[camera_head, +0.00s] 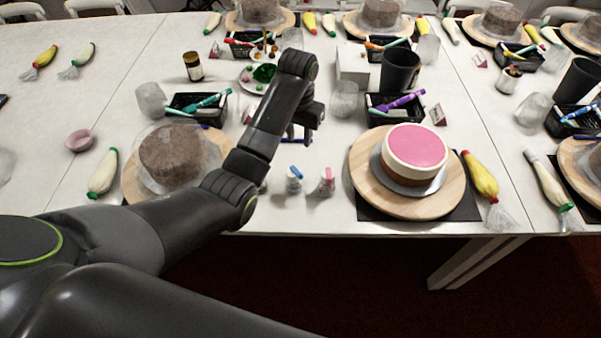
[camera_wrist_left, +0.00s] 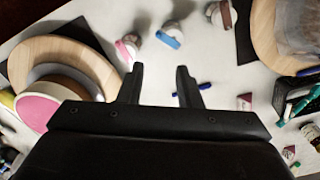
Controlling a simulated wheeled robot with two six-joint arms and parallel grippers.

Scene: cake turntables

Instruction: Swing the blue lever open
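The blue lever (camera_head: 296,171) sits on top of a small pale container (camera_head: 293,184) near the table's front edge. In the left wrist view the blue lever (camera_wrist_left: 168,39) lies ahead of the fingertips, with its pale container (camera_wrist_left: 176,28) beside it. My left gripper (camera_head: 297,134) is above the table, behind the lever in the head view. In the left wrist view the gripper (camera_wrist_left: 160,76) has its two fingers apart with nothing between them, and it does not touch the lever. My right gripper is not in view.
A similar container with a pink lever (camera_head: 327,181) stands just right of the blue one; a brown-levered one (camera_wrist_left: 226,14) shows in the wrist view. Cakes on wooden turntables (camera_head: 359,185) flank them. A blue pen (camera_wrist_left: 204,86) lies near the fingers.

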